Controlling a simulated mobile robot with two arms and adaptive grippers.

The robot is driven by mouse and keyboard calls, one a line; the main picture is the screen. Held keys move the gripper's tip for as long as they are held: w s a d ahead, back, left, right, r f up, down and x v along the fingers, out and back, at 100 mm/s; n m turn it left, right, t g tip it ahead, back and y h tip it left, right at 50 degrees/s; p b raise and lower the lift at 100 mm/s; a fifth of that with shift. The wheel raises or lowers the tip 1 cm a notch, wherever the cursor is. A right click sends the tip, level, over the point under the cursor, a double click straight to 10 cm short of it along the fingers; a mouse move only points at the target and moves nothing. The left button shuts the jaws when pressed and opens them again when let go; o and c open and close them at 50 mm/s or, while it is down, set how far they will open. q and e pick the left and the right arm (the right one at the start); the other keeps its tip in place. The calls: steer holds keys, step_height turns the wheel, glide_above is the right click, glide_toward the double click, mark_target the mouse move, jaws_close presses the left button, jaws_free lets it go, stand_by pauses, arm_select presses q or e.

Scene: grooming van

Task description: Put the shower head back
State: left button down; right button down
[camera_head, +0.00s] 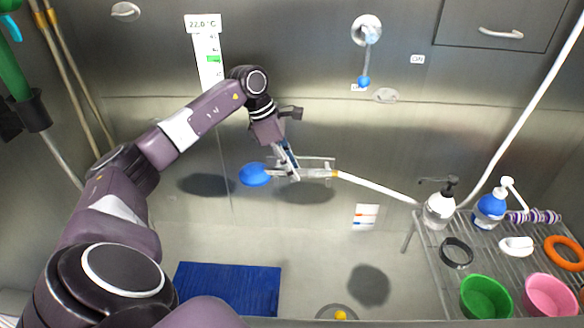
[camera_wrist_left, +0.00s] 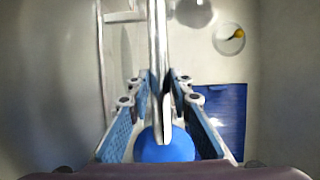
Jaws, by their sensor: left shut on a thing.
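The shower head has a blue round face (camera_head: 255,174) and a pale metal handle (camera_head: 320,173), with a white hose running from its right end. My left gripper (camera_head: 288,172) is shut on the handle and holds it up in front of the steel back wall, blue face to the left. In the left wrist view the handle (camera_wrist_left: 157,50) lies between the blue finger pads, and the blue face (camera_wrist_left: 165,146) is nearest the camera. A thin metal bracket (camera_head: 316,158) shows just behind the handle; whether they touch I cannot tell. My right gripper is out of view.
A wire rack (camera_head: 432,262) at right carries a white pump bottle (camera_head: 440,208), a blue bottle (camera_head: 489,208), a green bowl (camera_head: 486,297) and a pink bowl (camera_head: 549,295). A blue mat (camera_head: 228,288) lies on the tub floor. A valve with a blue-tipped lever (camera_head: 368,50) is on the wall.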

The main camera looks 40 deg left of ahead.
arm_select(q)
steer(key=c, duration=1.7)
jaws_free()
steer(key=shift+o, duration=0.2)
steer(key=v, duration=1.2)
steer(key=shift+d, duration=0.1)
